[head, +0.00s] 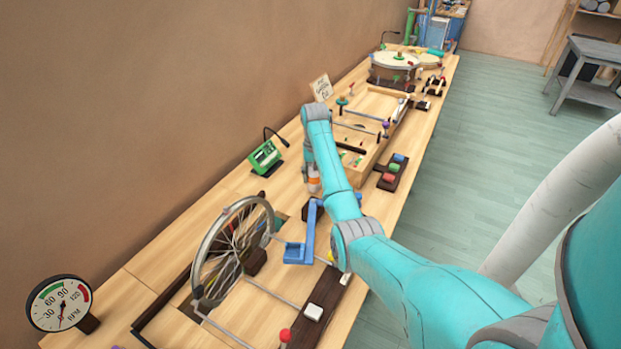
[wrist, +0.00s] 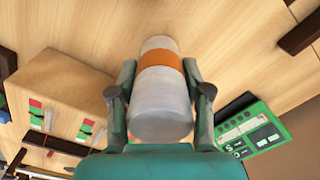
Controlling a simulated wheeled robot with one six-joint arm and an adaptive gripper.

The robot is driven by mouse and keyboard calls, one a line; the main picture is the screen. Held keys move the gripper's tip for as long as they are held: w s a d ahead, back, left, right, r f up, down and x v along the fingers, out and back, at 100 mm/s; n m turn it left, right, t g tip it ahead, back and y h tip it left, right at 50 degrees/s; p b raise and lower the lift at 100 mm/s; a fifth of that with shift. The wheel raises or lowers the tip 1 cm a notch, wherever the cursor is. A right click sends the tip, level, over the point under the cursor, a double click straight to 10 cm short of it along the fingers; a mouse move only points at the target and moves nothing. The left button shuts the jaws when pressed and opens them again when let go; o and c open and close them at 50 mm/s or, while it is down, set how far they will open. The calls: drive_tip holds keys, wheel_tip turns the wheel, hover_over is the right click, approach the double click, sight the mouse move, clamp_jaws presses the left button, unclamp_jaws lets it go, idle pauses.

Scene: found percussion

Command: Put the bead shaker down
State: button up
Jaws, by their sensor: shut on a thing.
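The bead shaker (wrist: 160,100) is a pale grey cylinder with an orange band, seen in the wrist view between my two fingers. My gripper (wrist: 160,90) is shut on it, one finger on each side. In the head view the shaker (head: 314,182) shows at the end of my arm, above the wooden bench (head: 190,228), with its orange band low. My gripper (head: 312,170) is mostly hidden there by my arm. I cannot tell whether the shaker's lower end touches the bench.
A green device (head: 265,157) stands to the left. A spoked wheel (head: 232,250) and a blue bracket (head: 302,245) stand nearer. A wooden box (head: 372,175) with coloured parts lies behind and right, beside a dark block with coloured buttons (head: 392,172). Some bare bench lies left of the shaker.

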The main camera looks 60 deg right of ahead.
drive_tip(key=shift+f, duration=0.85)
drive_tip(key=o, duration=1.2)
drive_tip(key=shift+f, duration=0.15)
